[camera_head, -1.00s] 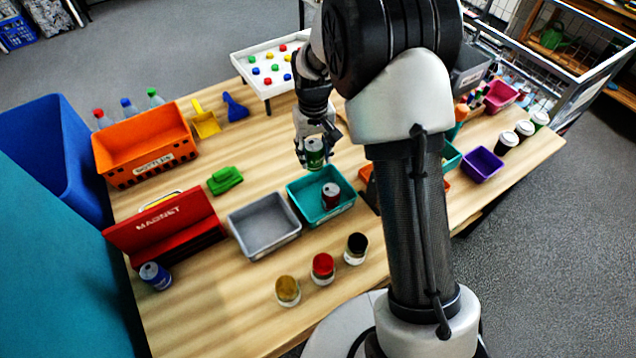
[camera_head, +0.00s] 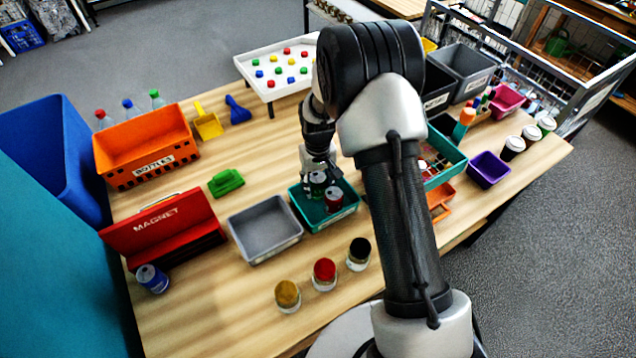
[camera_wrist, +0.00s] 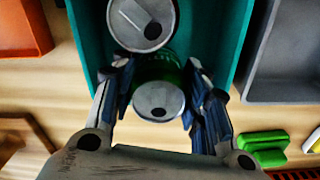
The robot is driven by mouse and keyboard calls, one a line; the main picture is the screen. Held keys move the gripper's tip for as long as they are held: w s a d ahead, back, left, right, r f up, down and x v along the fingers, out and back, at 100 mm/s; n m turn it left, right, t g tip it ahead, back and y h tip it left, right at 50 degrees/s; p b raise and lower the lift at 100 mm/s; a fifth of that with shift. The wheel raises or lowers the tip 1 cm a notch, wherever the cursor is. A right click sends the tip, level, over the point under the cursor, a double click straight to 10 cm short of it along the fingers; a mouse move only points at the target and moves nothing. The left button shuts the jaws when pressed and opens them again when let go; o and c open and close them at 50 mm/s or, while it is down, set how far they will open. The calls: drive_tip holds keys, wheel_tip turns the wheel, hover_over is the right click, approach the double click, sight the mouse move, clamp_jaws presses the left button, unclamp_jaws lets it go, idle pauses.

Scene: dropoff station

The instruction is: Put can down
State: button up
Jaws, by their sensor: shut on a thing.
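My gripper (camera_head: 318,188) is shut on a green can (camera_head: 318,179) with a silver top. The can is upright and inside the teal bin (camera_head: 330,222); whether its base touches the bin floor is hidden. A red can (camera_head: 334,198) stands in the same bin, close to the held can. In the wrist view the fingers (camera_wrist: 158,95) press on both sides of the green can (camera_wrist: 159,97), and the other can's silver top (camera_wrist: 143,22) is just beyond it. The teal bin's wall (camera_wrist: 222,40) runs beside the right finger.
A grey bin (camera_head: 265,229) stands left of the teal bin. Three jars with gold (camera_head: 287,294), red (camera_head: 324,272) and black (camera_head: 359,252) lids stand in front. A red magnet box (camera_head: 165,228) and a blue can (camera_head: 152,278) are at the left.

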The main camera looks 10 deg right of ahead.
drive_tip(key=shift+f+b, duration=0.35)
drive_tip(key=shift+f, duration=0.15)
drive_tip(key=o, duration=0.7)
drive_tip(key=shift+r, duration=0.1)
drive_tip(key=shift+r, duration=0.1)
